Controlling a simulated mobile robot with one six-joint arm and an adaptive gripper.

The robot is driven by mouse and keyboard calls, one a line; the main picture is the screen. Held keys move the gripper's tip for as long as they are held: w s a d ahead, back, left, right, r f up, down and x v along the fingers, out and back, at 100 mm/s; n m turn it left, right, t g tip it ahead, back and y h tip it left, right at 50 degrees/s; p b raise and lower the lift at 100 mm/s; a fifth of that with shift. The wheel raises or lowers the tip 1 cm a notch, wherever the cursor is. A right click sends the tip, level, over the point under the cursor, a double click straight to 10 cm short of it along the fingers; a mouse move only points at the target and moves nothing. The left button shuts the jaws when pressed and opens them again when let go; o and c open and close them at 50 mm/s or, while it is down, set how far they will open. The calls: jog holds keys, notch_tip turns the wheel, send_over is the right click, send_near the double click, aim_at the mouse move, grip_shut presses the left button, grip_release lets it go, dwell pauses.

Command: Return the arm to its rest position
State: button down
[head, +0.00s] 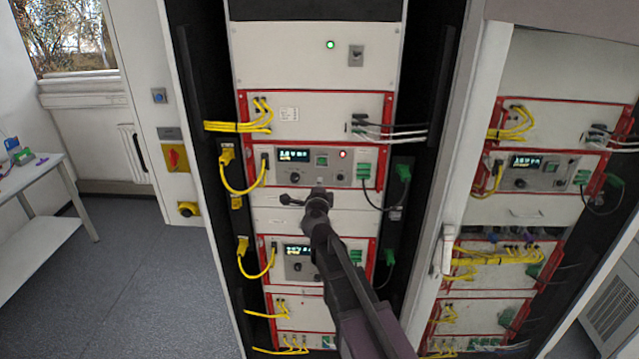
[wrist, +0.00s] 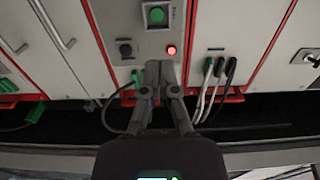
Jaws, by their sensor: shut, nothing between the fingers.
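My arm (head: 345,275) reaches up from the lower right in the head view, in front of the middle battery cycler rack. My gripper (head: 288,200) is at its end, just below the upper cycler unit (head: 331,179) with the lit display. In the wrist view my gripper (wrist: 164,68) has its two fingers together with nothing between them. The fingertips overlap the panel near a red lamp (wrist: 171,50) and a green button (wrist: 156,14). I cannot tell how far they are from the panel.
A second rack (head: 548,130) stands at the right behind a frame with a white handle (head: 447,250). Yellow cables (head: 240,190) and green plugs (head: 404,173) stick out from the units. A white table (head: 35,235) is at the left; the grey floor (head: 140,285) between is clear.

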dwell(0.5)
jog(key=s+d+f+n+g+y+b, duration=0.1)
jog(key=s+f+n+g+y+b, duration=0.4)
jog(key=f+n, duration=0.4)
jog(key=s+d+f+n+g+y+b, duration=0.1)
jog(key=s+f+n+g+y+b, duration=0.25)
jog(key=s+f+n+b, duration=0.6)
jog(key=s+d+f+g+h+b, duration=0.3)
jog(key=s+d+f+g+h, duration=0.5)
jog(key=s+d+f, duration=0.6)
notch_tip(320, 180, down, 4)
jog(key=shift+s+d+r+g, duration=0.15)
jog(key=shift+s+d+g, duration=0.15)
jog(key=shift+d+g, duration=0.65)
